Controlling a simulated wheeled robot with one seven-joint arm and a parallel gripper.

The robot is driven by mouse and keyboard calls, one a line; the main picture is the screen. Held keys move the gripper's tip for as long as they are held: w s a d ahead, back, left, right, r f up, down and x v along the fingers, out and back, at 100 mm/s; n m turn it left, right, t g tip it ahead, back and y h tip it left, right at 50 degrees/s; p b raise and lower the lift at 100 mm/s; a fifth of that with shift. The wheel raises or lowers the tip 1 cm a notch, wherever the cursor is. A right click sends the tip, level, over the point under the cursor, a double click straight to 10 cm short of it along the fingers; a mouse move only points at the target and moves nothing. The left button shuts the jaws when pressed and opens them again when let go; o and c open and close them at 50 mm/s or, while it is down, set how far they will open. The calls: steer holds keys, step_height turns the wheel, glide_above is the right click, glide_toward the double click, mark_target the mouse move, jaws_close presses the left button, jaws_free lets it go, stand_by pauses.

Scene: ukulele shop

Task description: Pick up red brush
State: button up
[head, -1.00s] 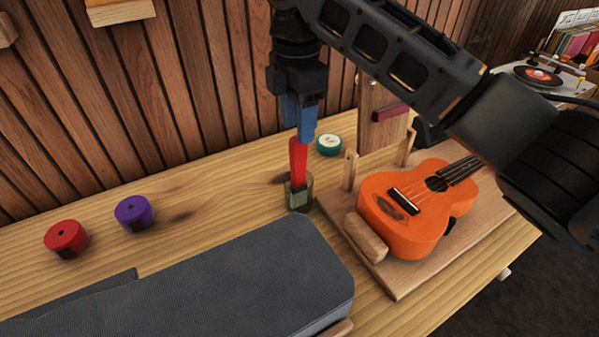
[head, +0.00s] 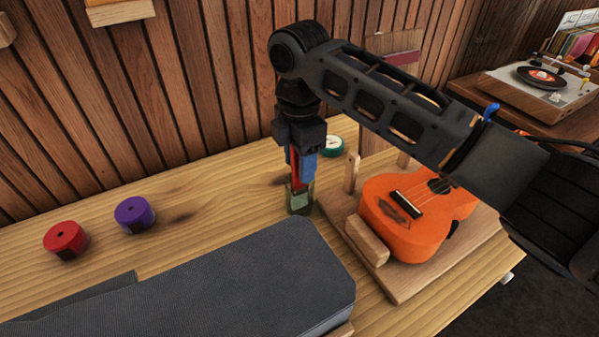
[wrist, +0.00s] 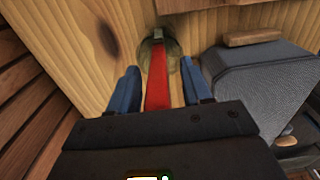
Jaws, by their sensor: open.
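The red brush (head: 294,168) stands upright in a small greenish glass jar (head: 299,200) on the wooden bench. Its red handle (wrist: 157,75) also shows in the wrist view, rising from the jar (wrist: 171,52) between the blue fingers. My gripper (head: 301,172) points down over the jar, its blue fingers on either side of the handle. In the wrist view my gripper (wrist: 161,84) is open, with a gap between the handle and each finger.
An orange ukulele (head: 405,222) lies on a wooden cradle (head: 400,283) right of the jar. A grey padded case (head: 220,280) is in front. Purple (head: 134,213) and red (head: 65,239) round pots stand left. A green-and-white disc (head: 333,145) lies behind the jar.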

steer(key=shift+c, duration=0.3)
jaws_close()
